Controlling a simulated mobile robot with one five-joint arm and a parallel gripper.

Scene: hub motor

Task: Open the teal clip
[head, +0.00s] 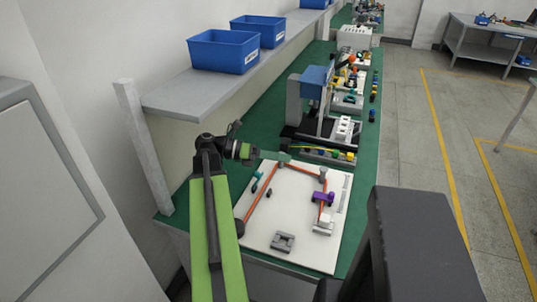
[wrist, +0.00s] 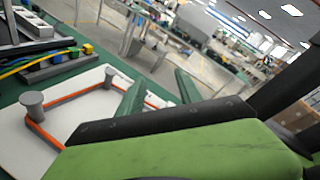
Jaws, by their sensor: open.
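A small dark teal piece (head: 258,175), which looks like the teal clip, is at the upper left of the white board beside the orange cable. It is too small to tell whether it is open or shut. My gripper (head: 284,158) is over the far edge of the board, to the right of this piece and apart from it. In the wrist view my gripper (wrist: 160,78) shows two separate green fingers with nothing held between them. I cannot make out the teal clip in the wrist view.
The white board (head: 262,226) carries an orange cable (head: 262,190) around grey posts, a purple clip (head: 323,198) and a grey block (head: 283,242). A tray of coloured parts (head: 325,155) lies behind it. Blue bins (head: 222,52) stand on the left shelf.

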